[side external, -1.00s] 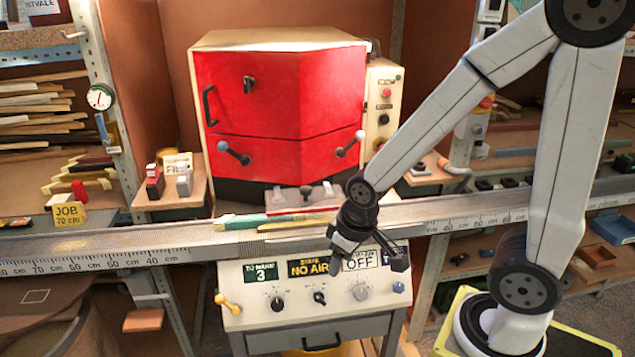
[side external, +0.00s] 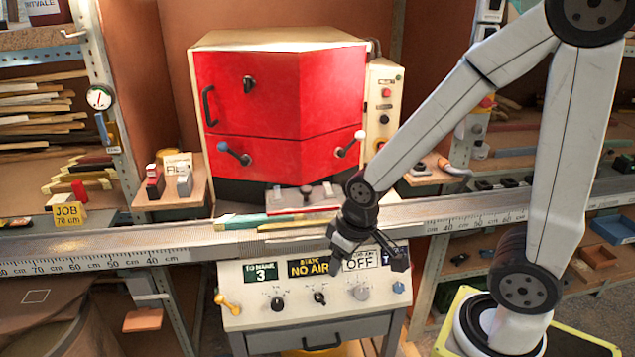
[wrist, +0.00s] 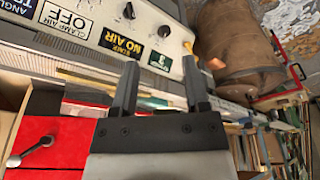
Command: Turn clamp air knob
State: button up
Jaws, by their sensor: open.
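The control panel (side external: 300,320) is a cream sloped box below the ruler rail. A sign reading OFF (side external: 360,259) stands at its upper edge; in the wrist view the sign (wrist: 68,20) reads CLAMP AIR OFF. Below that sign is a round grey knob (side external: 361,293). A dark knob (side external: 319,297) is to its left, under the NO AIR sign (side external: 309,268). My gripper (side external: 368,266) is open and empty, above the grey knob and in front of the signs, partly covering them. In the wrist view, its two fingers (wrist: 159,68) stand apart with nothing between them.
Another dark knob (side external: 277,304), a yellow lever (side external: 228,304) and a small blue knob (side external: 398,287) share the panel. The ruler rail (side external: 130,255) crosses behind my gripper. A red-fronted machine (side external: 275,100) stands behind it. A drawer (side external: 320,337) is below the panel.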

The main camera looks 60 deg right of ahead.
jog(key=o, duration=0.3)
jog(key=w+d+f+m+t+h, duration=0.2)
jog(key=d+f, duration=0.4)
jog(key=f, duration=0.1)
jog(key=w+d+f+m+t+h, duration=0.1)
jog(key=w+d+f+m+t, duration=0.15)
jog(key=d+f, duration=0.5)
jog(key=m+t+h, duration=0.3)
jog(key=m+h, duration=0.2)
jog(key=h, duration=0.2)
send_near(398, 287)
jog(key=shift+n+g+x, duration=0.25)
jog(key=shift+x, duration=0.95)
jog(key=shift+s+d+f, duration=0.1)
jog(key=shift+d, duration=0.1)
